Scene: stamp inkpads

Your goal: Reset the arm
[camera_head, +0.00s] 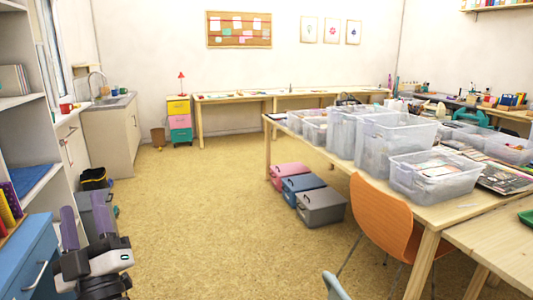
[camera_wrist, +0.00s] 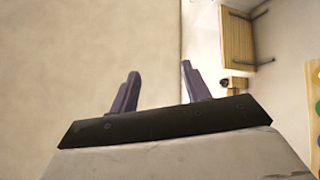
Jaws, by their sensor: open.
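My gripper (camera_head: 69,226) is at the lower left of the head view, its two purple-grey fingers pointing up beside the blue cabinet (camera_head: 25,262). In the wrist view my gripper (camera_wrist: 158,84) shows its two dark fingers spread apart, with nothing between them. It is open and empty. The wrist view looks past the fingers at a plain pale surface. No stamp inkpad can be made out in either view.
A wooden table (camera_head: 437,212) with clear plastic bins (camera_head: 395,138) stands at the right, with an orange chair (camera_head: 382,215) at its front. Lidded boxes (camera_head: 320,206) sit on the floor beside it. The middle floor (camera_head: 205,210) is clear. Shelves (camera_head: 22,120) stand close at the left.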

